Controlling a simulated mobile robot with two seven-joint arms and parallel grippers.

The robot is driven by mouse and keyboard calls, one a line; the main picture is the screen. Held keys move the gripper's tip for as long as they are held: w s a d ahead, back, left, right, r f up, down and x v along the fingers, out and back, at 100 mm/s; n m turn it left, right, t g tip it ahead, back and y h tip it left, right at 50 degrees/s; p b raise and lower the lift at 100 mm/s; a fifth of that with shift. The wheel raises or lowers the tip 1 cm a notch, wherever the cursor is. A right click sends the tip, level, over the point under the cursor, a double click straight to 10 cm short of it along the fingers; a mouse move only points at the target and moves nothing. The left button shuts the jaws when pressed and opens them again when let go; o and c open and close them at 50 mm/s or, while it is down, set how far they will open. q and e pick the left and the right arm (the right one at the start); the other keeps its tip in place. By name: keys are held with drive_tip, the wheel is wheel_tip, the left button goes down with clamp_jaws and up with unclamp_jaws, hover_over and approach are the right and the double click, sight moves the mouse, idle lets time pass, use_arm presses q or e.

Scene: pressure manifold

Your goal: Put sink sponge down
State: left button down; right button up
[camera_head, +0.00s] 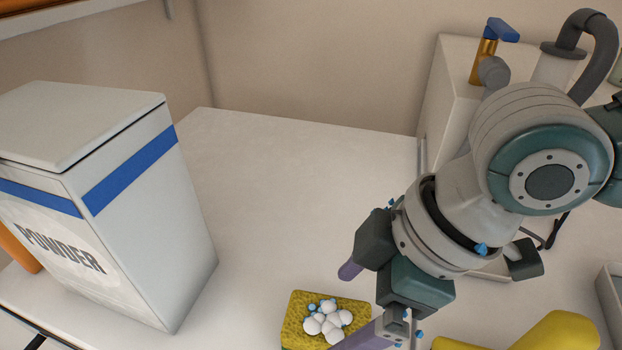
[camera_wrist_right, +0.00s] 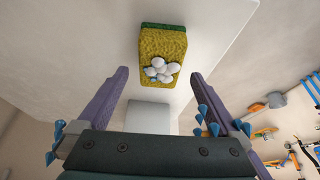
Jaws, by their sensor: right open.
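The sink sponge (camera_head: 295,325) is a yellow block with white and blue foam-like balls on it, on the white counter at the bottom middle of the head view. In the right wrist view the sponge (camera_wrist_right: 160,44) also shows a green layer along its far side. My right gripper (camera_head: 344,308) is open beside the sponge, its purple fingers apart. In the wrist view the fingers (camera_wrist_right: 158,74) point toward the sponge, with clear space on both sides of it. My left gripper is not in view.
A large white box marked POWDER (camera_head: 165,230) stands at left, with an orange object (camera_head: 18,246) behind it. A yellow object (camera_head: 555,332) lies at lower right. A blue-handled tap (camera_head: 487,55) is at upper right. The middle counter (camera_head: 270,190) is clear.

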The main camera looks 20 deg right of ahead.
drive_tip(key=v, duration=0.4)
drive_tip(key=shift+r, duration=0.15)
